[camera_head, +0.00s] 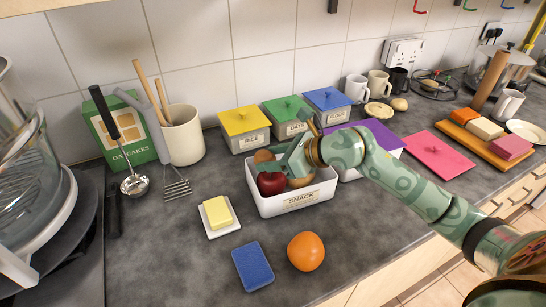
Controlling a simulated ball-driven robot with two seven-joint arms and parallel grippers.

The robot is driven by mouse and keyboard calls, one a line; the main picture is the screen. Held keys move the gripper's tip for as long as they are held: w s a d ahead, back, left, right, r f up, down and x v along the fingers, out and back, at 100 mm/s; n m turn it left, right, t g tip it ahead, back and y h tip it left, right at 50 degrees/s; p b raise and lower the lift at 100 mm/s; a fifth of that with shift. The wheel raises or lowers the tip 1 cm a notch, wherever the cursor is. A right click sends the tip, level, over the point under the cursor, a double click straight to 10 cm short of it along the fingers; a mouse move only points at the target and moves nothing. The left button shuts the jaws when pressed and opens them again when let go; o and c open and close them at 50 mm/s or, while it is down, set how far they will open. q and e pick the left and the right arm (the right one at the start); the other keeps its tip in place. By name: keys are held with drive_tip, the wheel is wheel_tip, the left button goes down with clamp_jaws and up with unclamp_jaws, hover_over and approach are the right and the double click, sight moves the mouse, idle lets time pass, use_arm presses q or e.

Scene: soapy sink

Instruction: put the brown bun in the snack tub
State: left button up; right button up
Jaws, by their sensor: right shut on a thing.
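The white snack tub (301,201), labelled SNACK, stands on the grey worktop in the middle. My right gripper (275,161) is over the tub, reaching in from the right. It is shut on a rounded brown thing (264,156), which looks like the brown bun and is partly hidden by the fingers. A dark red apple (271,184) lies in the tub. Another brownish rounded thing (301,181) shows beside it under the gripper. Whether the held bun touches the tub's contents cannot be told. My left gripper is not in view.
An orange (306,251), a blue sponge (253,266) and a butter dish (218,215) lie in front of the tub. Lidded yellow (244,129), green (289,118) and blue (328,106) boxes stand behind it. A pink board (440,154) lies to the right.

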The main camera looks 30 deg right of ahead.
drive_tip(key=shift+f, duration=0.5)
drive_tip(key=o, duration=1)
drive_tip(key=shift+c, duration=0.2)
drive_tip(key=shift+r, duration=0.7)
drive_tip(key=p+v, duration=0.2)
drive_tip(key=v, duration=1)
drive_tip(key=shift+f, duration=0.2)
